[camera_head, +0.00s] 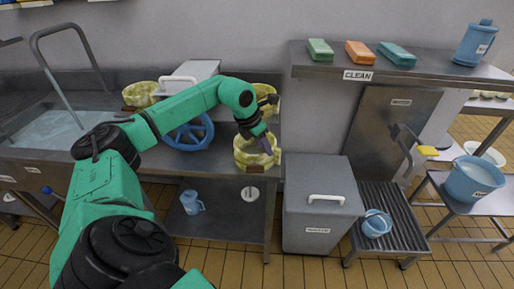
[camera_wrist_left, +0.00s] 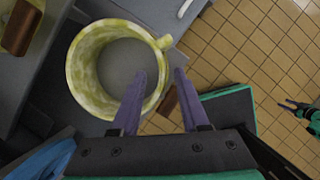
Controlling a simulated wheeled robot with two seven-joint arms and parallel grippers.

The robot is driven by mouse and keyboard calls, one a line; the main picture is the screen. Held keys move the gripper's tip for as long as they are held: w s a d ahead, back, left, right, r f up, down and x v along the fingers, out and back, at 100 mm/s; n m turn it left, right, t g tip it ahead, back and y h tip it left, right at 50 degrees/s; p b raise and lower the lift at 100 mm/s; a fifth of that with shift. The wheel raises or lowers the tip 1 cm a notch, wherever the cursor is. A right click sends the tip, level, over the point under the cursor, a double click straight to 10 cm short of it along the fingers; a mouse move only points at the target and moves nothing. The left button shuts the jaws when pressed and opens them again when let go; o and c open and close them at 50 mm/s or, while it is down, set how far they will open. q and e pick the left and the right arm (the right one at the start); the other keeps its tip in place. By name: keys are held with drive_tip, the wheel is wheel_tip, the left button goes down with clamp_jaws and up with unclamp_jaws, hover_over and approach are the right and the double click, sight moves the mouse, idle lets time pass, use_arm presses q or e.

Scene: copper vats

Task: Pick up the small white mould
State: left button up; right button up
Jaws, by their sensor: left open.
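A small round mould, mottled cream-white and yellow, stands at the front edge of the metal counter in the head view (camera_head: 243,158). It also shows in the left wrist view (camera_wrist_left: 82,78), with a lug on its rim and a grey inside. My left gripper (camera_head: 263,146) is at this mould, pointing down. In the left wrist view its purple fingers (camera_wrist_left: 160,76) are open, one over the inside and one outside the wall; contact cannot be told. My right gripper (camera_wrist_left: 290,105) is small at the right of the wrist view; its jaws are unclear.
Similar moulds stand behind, at the left (camera_head: 140,94) and behind my left wrist (camera_head: 270,90). A blue wheel-shaped thing (camera_head: 188,133) lies left of the near mould. A grey lidded bin (camera_head: 318,200) stands right of the counter. A shelf (camera_head: 420,70) holds coloured blocks and a blue jug (camera_head: 474,44).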

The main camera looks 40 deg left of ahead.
use_arm(q)
drive_tip(key=p, duration=0.2)
hover_over(267, 169)
wheel_tip(267, 169, down, 5)
drive_tip(key=shift+w+a+r, duration=0.1)
drive_tip(key=shift+a, duration=0.05)
drive_tip(key=shift+w, duration=0.1)
clamp_jaws()
idle(1.0)
